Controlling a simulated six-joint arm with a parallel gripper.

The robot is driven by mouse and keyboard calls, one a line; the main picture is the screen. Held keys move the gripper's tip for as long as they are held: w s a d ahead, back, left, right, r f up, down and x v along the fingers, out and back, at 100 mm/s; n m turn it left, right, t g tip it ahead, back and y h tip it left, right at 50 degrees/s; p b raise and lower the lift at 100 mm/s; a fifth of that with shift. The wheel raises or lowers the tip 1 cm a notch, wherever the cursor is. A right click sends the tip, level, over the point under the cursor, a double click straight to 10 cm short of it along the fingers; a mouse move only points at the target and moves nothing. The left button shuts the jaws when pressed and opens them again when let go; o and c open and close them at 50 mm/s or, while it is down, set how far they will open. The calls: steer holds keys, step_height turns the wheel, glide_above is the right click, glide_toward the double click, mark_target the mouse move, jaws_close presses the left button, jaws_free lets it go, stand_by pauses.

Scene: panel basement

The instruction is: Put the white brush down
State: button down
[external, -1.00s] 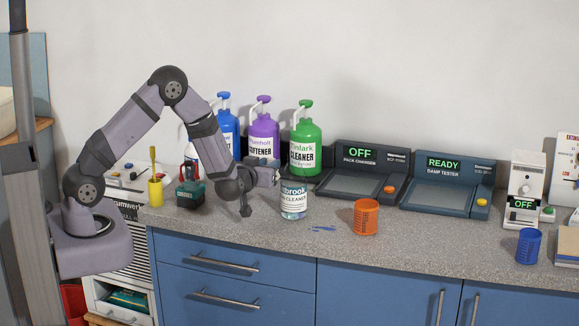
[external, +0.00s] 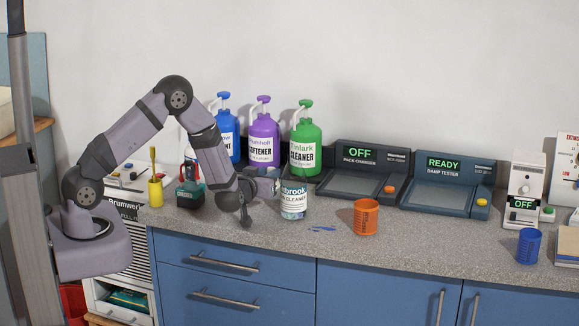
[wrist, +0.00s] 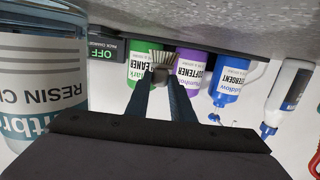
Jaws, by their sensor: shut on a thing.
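My gripper (external: 266,186) is low over the worktop, just left of and behind the clear resin cleaner jar. In the wrist view its two fingers (wrist: 160,76) close on a small grey block, the body of the white brush, with pale bristles (wrist: 156,58) fanning out beyond them. The brush is hard to make out in the external view, hidden by the gripper and the jar. I cannot tell whether it touches the worktop (external: 340,250).
The resin cleaner jar (external: 294,203) stands very close to the gripper. Blue, purple and green pump bottles (external: 305,150) stand behind. An orange cup (external: 365,218) and a blue spill (external: 322,228) lie to the right. The pack charger (external: 352,185) is behind the cup. Bare worktop lies in front.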

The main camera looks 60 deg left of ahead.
steer(key=c, duration=1.5)
jaws_free()
steer(key=shift+s+f, duration=0.25)
steer(key=shift+f, duration=0.45)
steer(key=shift+c, duration=0.2)
steer(key=shift+w+r+p, duration=0.15)
steer(key=shift+r+p, duration=0.35)
steer(key=shift+p, duration=0.05)
steer(key=shift+d, duration=0.3)
steer(key=v, duration=0.3)
steer(key=b+v, duration=0.1)
steer(key=v, duration=0.3)
steer(key=r+b+v, duration=0.1)
steer(key=v, duration=0.3)
steer(key=shift+d, duration=0.15)
